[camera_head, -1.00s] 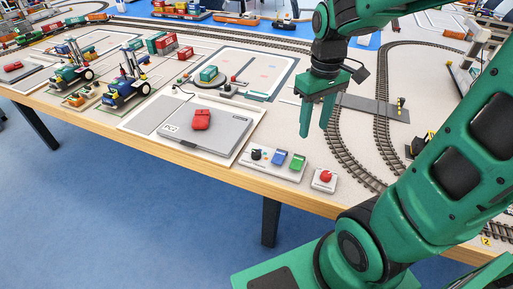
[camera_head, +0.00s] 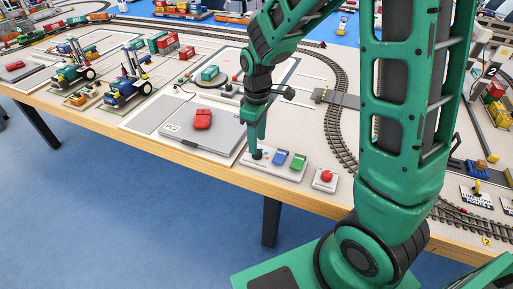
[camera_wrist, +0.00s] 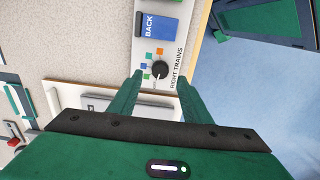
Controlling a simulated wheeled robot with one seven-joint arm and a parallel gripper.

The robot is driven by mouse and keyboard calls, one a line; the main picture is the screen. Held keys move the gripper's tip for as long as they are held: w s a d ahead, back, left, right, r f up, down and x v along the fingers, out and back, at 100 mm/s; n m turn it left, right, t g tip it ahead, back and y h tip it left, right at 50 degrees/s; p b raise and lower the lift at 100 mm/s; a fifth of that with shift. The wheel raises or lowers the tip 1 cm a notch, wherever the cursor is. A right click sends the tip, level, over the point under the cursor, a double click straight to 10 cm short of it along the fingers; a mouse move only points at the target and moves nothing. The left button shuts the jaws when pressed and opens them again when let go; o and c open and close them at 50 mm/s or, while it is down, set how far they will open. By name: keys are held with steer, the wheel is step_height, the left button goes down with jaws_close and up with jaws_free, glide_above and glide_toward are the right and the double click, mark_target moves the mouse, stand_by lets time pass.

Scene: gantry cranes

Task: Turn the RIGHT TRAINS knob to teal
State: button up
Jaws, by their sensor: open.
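The RIGHT TRAINS knob (camera_wrist: 159,69) is small, black and round. It sits on a pale control panel (camera_wrist: 172,52), with its label beside it and small coloured squares, including orange, blue and green, on the other side. Which square it points to is too small to tell. In the head view the knob (camera_head: 257,155) is at the panel's left end, partly hidden by my gripper (camera_head: 256,142). My gripper is open, pointing down just over the knob. In the wrist view the knob shows between the fingertips of my gripper (camera_wrist: 160,77); I cannot tell if they touch it.
Blue (camera_head: 280,158) and green (camera_head: 298,161) buttons share the panel. A red button (camera_head: 326,176) on its own base stands to the right. A grey plate (camera_head: 215,128) with a red block (camera_head: 203,118) lies left. Train track (camera_head: 335,120) curves behind.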

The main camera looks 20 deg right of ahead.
mark_target(257, 154)
steer(key=shift+f, duration=2.25)
steer(key=shift+d, duration=0.1)
steer(key=c, duration=1)
